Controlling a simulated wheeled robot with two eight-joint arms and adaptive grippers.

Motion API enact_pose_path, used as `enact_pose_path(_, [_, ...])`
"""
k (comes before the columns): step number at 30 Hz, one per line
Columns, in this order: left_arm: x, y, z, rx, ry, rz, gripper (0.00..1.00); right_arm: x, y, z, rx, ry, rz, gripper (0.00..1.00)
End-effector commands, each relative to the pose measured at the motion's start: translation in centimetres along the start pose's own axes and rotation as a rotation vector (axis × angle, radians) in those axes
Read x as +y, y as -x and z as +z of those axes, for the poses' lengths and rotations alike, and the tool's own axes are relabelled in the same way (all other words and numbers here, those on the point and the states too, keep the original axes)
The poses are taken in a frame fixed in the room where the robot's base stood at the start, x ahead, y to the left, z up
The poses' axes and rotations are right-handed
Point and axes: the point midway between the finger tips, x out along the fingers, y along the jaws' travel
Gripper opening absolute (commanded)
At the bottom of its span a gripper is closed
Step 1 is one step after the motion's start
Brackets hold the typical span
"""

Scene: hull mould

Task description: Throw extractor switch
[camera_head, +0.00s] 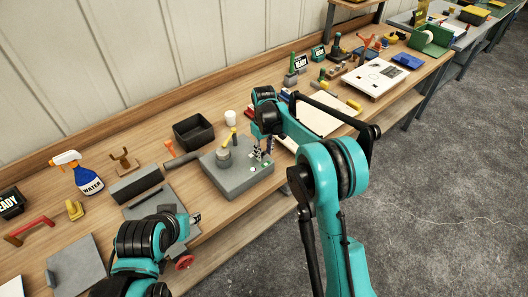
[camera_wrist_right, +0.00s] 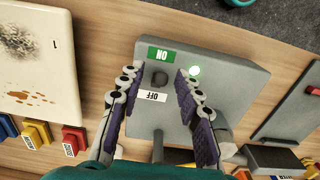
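The extractor switch is a grey box (camera_head: 232,180) on the bench, also large in the right wrist view (camera_wrist_right: 230,80). It carries a green ON label (camera_wrist_right: 161,55), a white OFF label (camera_wrist_right: 151,97) and a dark knob (camera_wrist_right: 158,77) between them. My right gripper (camera_head: 262,155) is over the box. In the wrist view its open fingers (camera_wrist_right: 158,73) stand either side of the knob; whether they touch it I cannot tell. My left gripper (camera_head: 193,219) is low at the bench front; its fingers are too small to read.
A grey cylinder with a yellow handle (camera_head: 226,150) stands on the box's far side. A black bin (camera_head: 193,132) and white cup (camera_head: 230,117) are behind it. A spray bottle (camera_head: 83,177) is at left. A pale stained board (camera_wrist_right: 30,60) lies beside the box.

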Motion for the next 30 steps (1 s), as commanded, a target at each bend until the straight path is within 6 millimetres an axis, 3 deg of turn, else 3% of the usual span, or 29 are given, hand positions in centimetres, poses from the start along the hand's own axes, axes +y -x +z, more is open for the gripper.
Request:
enact_pose_path(5, [0.0,0.0,0.0,0.000,0.000,0.000,0.40,0.0,0.0,0.0,0.000,0.000,0.000,0.34])
enact_pose_path(9, [0.0,0.0,0.0,0.000,0.000,0.000,0.40,0.0,0.0,0.0,0.000,0.000,0.000,0.00])
enact_pose_path(17, [0.0,0.1,-0.1,0.000,0.000,0.000,0.40,0.0,0.1,-0.1,-0.014,0.001,0.000,0.00])
enact_pose_path(30, [0.0,1.4,-1.0,0.000,0.000,0.000,0.40,0.1,0.6,-2.0,-0.287,0.001,0.000,0.00])
